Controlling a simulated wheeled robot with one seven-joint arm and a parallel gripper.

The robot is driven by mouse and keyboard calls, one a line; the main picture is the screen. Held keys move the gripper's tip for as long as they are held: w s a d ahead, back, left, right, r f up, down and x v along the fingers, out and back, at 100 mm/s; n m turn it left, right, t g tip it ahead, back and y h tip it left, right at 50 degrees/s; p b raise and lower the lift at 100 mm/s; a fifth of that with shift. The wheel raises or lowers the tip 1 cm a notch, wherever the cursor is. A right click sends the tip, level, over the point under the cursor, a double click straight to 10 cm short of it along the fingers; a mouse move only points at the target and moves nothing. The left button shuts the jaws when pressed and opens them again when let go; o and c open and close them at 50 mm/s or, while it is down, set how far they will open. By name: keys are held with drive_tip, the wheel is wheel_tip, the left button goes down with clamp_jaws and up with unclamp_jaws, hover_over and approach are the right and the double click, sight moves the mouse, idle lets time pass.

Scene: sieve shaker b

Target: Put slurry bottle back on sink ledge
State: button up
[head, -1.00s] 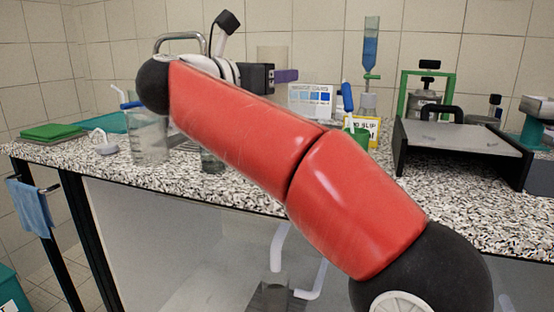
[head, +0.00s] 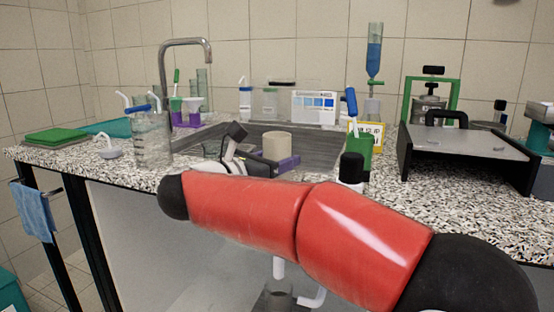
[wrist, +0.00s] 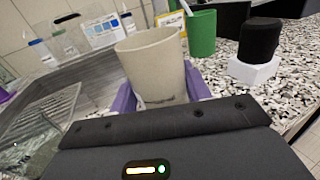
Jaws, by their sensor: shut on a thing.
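My gripper (head: 288,163) is low in front of the sink (head: 320,147) in the head view. Its purple fingers (wrist: 195,85) are shut on a beige, open-topped cylindrical container (wrist: 155,68), which stands nearly upright; it also shows in the head view (head: 277,147). I cannot tell whether this is the slurry bottle; no label is readable. The sink ledge runs behind the basin, with a small white-and-blue bottle (head: 245,103) and a clear jar (head: 270,104) on it. My red arm hides part of the counter front.
The tap (head: 163,90) and a clear jug (head: 152,140) are to the left. A colour chart (head: 314,107) stands behind the sink. A black-sided metal stand (head: 465,142) is at right.

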drive_tip(key=shift+f+b, duration=0.1)
drive_tip(key=shift+b, duration=0.2)
drive_tip(key=o, duration=1.1)
drive_tip(key=shift+c, duration=0.2)
drive_tip(key=shift+r+p, duration=0.25)
drive_tip(key=shift+p, duration=0.1)
drive_tip(key=b+v, duration=0.2)
drive_tip(key=v, duration=1)
drive_tip(key=shift+b, duration=0.3)
drive_tip(key=shift+f, duration=0.1)
